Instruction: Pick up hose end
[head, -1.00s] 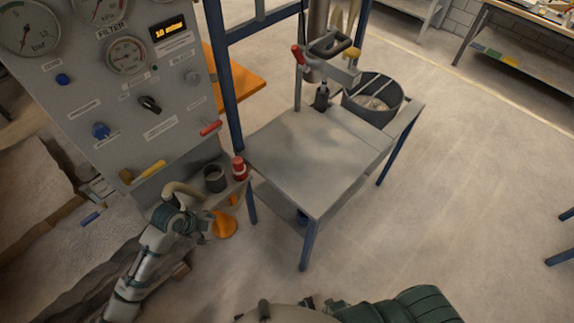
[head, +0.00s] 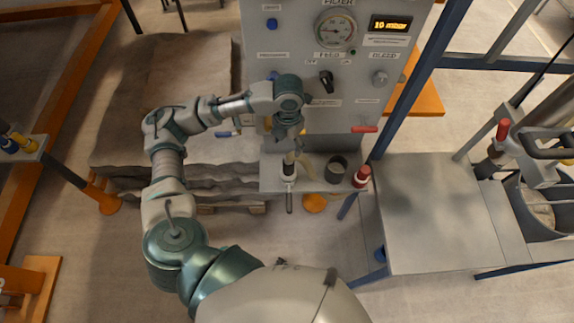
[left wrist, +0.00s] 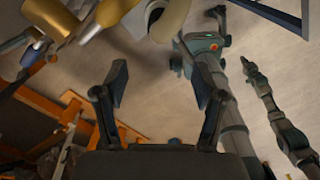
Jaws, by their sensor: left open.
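The beige hose (head: 308,167) hangs at the shelf below the gauge panel, just right of my left gripper in the head view. It is partly hidden there, and I cannot clearly make out its end. A beige curved piece, likely the hose, shows at the top of the left wrist view (left wrist: 170,18). My left gripper (head: 289,203) points down in front of the shelf, close beside the hose. In the left wrist view (left wrist: 162,88) its two fingers are wide apart with nothing between them. My right gripper cannot be made out in the head view.
The gauge panel (head: 300,75) stands behind the arm. A dark cup (head: 336,168) and a red bottle (head: 361,176) stand right of the hose. A grey table (head: 440,215) is at right. Orange posts (head: 102,195) stand at left.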

